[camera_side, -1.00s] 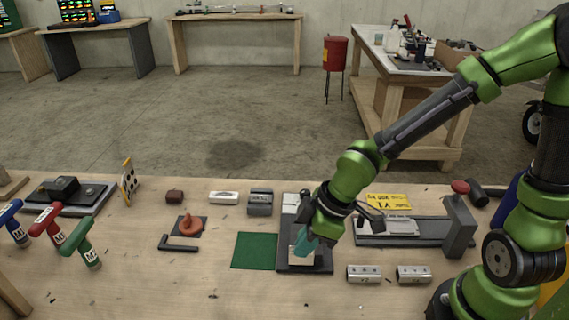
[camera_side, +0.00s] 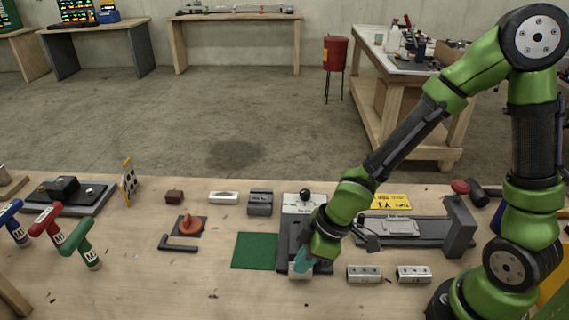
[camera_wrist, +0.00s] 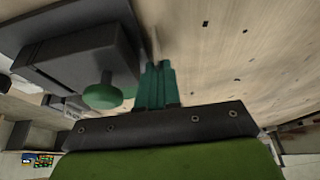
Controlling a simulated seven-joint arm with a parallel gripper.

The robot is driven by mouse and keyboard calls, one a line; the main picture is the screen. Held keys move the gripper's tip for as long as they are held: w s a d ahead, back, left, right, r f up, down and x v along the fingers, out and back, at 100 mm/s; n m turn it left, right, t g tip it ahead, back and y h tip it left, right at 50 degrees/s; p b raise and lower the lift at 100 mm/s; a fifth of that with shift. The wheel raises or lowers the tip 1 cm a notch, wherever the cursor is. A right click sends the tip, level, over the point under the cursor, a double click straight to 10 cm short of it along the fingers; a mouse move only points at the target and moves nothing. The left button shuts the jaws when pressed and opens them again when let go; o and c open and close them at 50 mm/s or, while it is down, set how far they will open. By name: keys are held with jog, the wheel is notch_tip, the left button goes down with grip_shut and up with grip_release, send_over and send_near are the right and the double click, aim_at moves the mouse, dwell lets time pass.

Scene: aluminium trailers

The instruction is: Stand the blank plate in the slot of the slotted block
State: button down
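My gripper (camera_side: 302,264) points down at the front end of a dark base (camera_side: 288,232). Its teal fingers also show in the wrist view (camera_wrist: 157,84), side by side with almost no gap. I cannot see a plate between them. A small light block (camera_side: 298,273) is right under the fingertips; whether they touch is unclear. The grey block with a groove on top (camera_side: 260,202), which looks like the slotted block, stands behind the green mat. I cannot pick out the blank plate for sure; a pale flat plate (camera_side: 398,226) lies on the long grey fixture at the right.
A green mat (camera_side: 254,250) lies left of the dark base. Two silver blocks with holes (camera_side: 364,273) (camera_side: 413,273) are to its right. A white block (camera_side: 223,198) and orange ring (camera_side: 190,226) are further left.

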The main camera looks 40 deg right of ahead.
jog(key=shift+f, duration=0.1)
jog(key=c, duration=1.3)
grip_release()
jog(key=shift+c, duration=0.2)
jog(key=shift+v, duration=1.5)
jog(key=shift+s+d+r, duration=0.1)
jog(key=shift+d+r, duration=0.05)
jog(key=shift+r, duration=0.3)
jog(key=shift+o, duration=0.5)
jog(key=shift+s+r, duration=0.1)
jog(key=shift+r, duration=0.05)
